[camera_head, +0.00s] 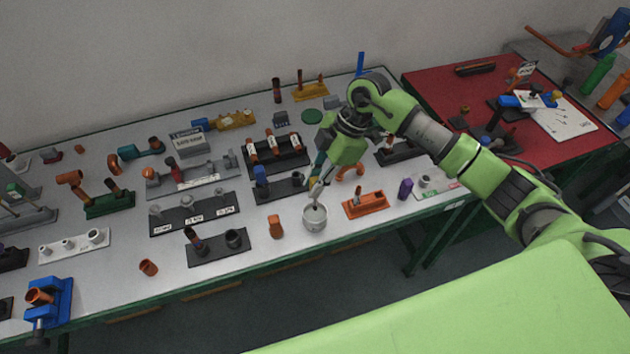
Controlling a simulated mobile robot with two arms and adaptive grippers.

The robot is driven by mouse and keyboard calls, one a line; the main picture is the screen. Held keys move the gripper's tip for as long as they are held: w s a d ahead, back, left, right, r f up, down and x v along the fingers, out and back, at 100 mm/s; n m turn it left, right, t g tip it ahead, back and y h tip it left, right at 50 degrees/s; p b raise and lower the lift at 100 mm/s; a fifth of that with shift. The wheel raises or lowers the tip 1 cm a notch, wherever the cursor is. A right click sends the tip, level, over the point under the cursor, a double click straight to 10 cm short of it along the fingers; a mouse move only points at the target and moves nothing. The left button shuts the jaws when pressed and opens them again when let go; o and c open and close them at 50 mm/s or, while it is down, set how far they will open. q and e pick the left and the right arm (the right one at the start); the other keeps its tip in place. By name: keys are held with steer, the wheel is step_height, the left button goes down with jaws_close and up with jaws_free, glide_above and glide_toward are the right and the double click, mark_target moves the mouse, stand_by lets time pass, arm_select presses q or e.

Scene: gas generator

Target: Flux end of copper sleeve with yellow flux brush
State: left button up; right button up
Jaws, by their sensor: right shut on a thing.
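My right gripper (318,184) points down just above a small light-grey pot (315,222) near the table's front edge. It is shut on a thin tool whose lower end reaches into the pot's mouth. I take this to be the flux brush, but its yellow colour does not show clearly at this size. A copper sleeve (39,297) sits in a blue vise (60,292) at the front left corner. Another short copper piece (148,267) lies on the table, and one (275,228) stands left of the pot. My left gripper is out of view.
An orange holder (366,206) stands right of the pot, and a black holder (218,251) stands to the left. Several holders with fittings crowd the white table behind. A red table (440,85) is at the right. There is bare tabletop around the front copper piece.

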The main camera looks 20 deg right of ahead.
steer(key=shift+f, duration=0.2)
steer(key=shift+f+b, duration=0.85)
steer(key=shift+f, duration=0.75)
step_height(320, 180, up, 6)
steer(key=p, duration=0.5)
